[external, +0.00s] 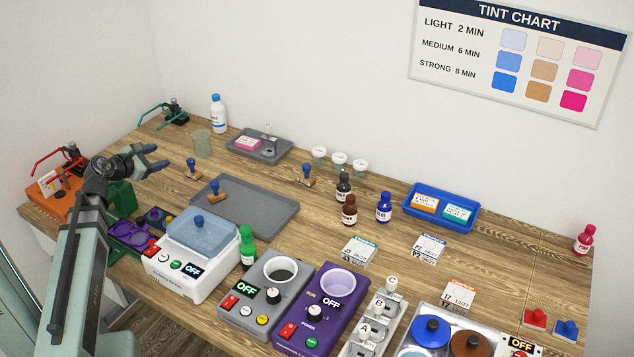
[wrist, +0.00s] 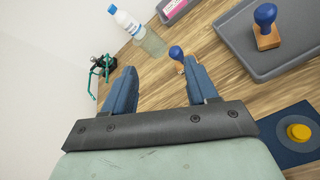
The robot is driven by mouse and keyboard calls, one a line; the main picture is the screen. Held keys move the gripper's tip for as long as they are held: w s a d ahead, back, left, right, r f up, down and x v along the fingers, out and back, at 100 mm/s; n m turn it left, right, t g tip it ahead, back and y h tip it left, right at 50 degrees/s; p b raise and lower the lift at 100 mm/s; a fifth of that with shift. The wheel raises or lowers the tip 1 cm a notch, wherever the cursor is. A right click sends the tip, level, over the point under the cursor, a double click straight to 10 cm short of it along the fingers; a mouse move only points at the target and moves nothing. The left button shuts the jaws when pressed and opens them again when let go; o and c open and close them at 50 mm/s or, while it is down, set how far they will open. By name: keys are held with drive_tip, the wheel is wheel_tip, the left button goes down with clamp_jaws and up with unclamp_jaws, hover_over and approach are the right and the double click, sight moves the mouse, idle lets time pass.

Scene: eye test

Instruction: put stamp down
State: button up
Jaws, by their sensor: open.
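My gripper (external: 157,157) is open and empty above the left part of the table; in the wrist view its fingers (wrist: 160,68) are spread apart. One stamp with a blue knob and wooden base (external: 193,170) stands upright on the wood to the gripper's right. In the wrist view this stamp (wrist: 176,53) shows beyond the right fingertip, which partly hides it. A second stamp (external: 217,193) stands on a grey tray (external: 262,214), also in the wrist view (wrist: 265,27). A third stamp (external: 306,176) stands on the wood farther right.
A clear beaker (external: 202,144) and a white bottle (external: 218,113) stand behind the stamps. A small grey tray (external: 273,156) holds a pink block. A white device with a blue lid (external: 198,240) is in front. Several small bottles stand right of the grey tray.

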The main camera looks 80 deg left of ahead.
drive_tip(key=m, duration=3)
approach(188, 162)
drive_tip(key=x, duration=1.1)
drive_tip(key=shift+a, duration=0.15)
drive_tip(key=shift+c, duration=0.5)
clamp_jaws()
drive_tip(key=shift+w+r, duration=0.1)
drive_tip(key=shift+r, duration=4.95)
